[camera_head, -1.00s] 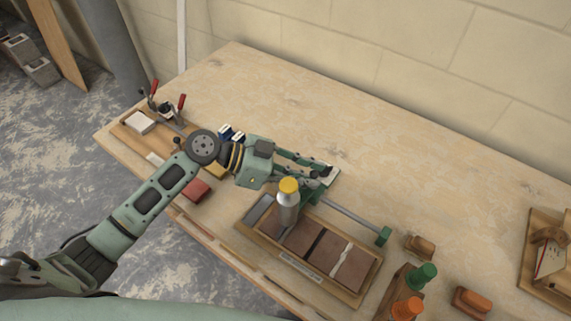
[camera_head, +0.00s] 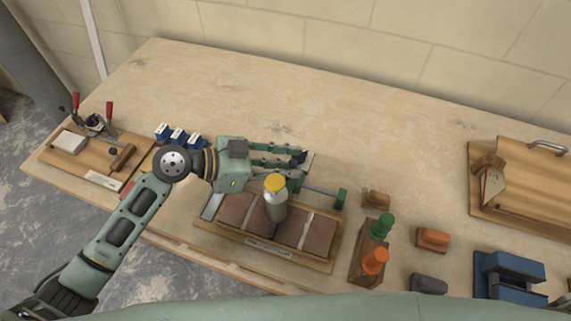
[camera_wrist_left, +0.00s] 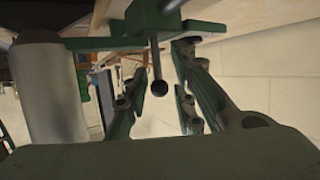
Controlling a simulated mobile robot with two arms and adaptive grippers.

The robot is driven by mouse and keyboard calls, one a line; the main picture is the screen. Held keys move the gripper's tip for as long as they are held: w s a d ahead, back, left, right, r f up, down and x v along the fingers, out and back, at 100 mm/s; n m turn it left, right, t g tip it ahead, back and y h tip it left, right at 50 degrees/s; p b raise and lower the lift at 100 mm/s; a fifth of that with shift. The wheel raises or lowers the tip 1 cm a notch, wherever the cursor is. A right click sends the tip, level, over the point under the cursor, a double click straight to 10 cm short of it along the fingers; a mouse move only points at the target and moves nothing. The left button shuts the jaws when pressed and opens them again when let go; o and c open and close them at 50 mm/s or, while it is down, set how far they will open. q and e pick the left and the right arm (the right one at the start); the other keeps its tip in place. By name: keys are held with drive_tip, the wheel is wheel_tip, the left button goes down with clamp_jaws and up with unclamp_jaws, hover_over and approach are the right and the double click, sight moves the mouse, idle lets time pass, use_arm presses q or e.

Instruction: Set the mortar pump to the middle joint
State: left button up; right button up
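The mortar pump (camera_head: 275,204), a grey cylinder with a yellow cap, stands upright on a green carriage above a wooden tray (camera_head: 225,235) of brown bricks. It is over the dark middle joint between bricks, and its body hides part of that joint. The joint to its right (camera_head: 308,228) holds a pale strip. My left gripper (camera_head: 303,158) is behind the pump. In the left wrist view its fingers (camera_wrist_left: 160,105) are apart, with a dark ball knob (camera_wrist_left: 158,88) on a rod between them. The pump's grey body (camera_wrist_left: 45,95) stands left there. My right gripper is out of view.
A grey rail (camera_head: 322,191) runs right to a green end block (camera_head: 341,198). Green (camera_head: 381,227) and orange (camera_head: 375,261) bottles stand in a wooden holder to the right. A clamp board (camera_head: 85,150) and blue blocks (camera_head: 178,136) lie left. The back table is clear.

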use_arm(q)
drive_tip(key=shift+a, duration=0.1)
drive_tip(key=v, duration=1.1)
drive_tip(key=shift+a+r, duration=0.25)
drive_tip(key=shift+a, duration=0.1)
drive_tip(key=shift+s, duration=0.1)
